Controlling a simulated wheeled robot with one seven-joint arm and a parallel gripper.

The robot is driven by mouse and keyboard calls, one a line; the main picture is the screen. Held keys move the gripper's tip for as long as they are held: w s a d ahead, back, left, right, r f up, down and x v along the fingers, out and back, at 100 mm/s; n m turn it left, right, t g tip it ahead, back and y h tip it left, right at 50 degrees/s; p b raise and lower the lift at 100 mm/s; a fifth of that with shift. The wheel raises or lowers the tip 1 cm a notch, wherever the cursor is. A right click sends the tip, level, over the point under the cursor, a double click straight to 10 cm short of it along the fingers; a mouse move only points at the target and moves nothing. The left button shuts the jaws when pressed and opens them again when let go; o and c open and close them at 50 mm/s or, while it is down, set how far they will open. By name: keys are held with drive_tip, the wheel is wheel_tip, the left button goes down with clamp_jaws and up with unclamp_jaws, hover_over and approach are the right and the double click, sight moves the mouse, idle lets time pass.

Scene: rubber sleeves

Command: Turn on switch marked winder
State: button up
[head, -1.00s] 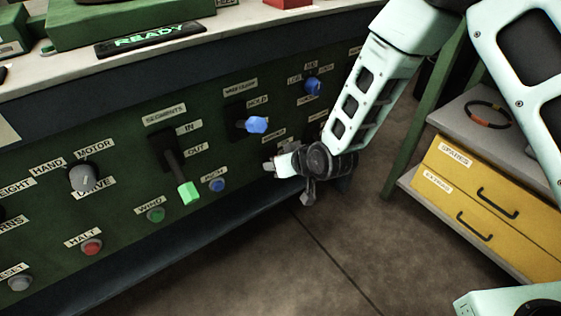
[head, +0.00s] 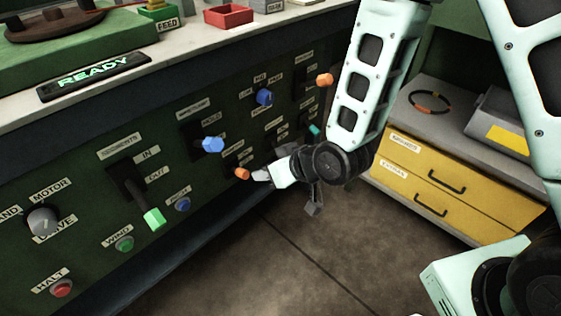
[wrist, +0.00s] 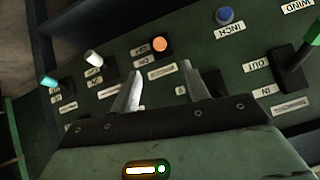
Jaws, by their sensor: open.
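My gripper (head: 262,178) is open and empty, close to the dark green panel (head: 75,190). In the wrist view its fingers (wrist: 175,88) point toward the lower row of switches. That row has an orange-tipped switch (wrist: 160,44), a white-tipped one (wrist: 93,58) and a teal-tipped one (wrist: 48,81). The orange one (head: 241,173) shows just left of my gripper in the head view, with no clear contact. The teal one (head: 314,130) is behind and above my gripper. Labels near these switches are too blurred to tell which is marked winder.
A blue lever (head: 212,145), another blue lever (head: 264,97) and an orange lever (head: 324,80) stick out above. A green lever (head: 153,217) and the INCH button (head: 182,205) are to the left. A yellow drawer cabinet (head: 460,190) stands right. Floor in front is clear.

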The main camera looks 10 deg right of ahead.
drive_tip(key=shift+p+v, duration=0.7)
drive_tip(key=shift+v, duration=1.1)
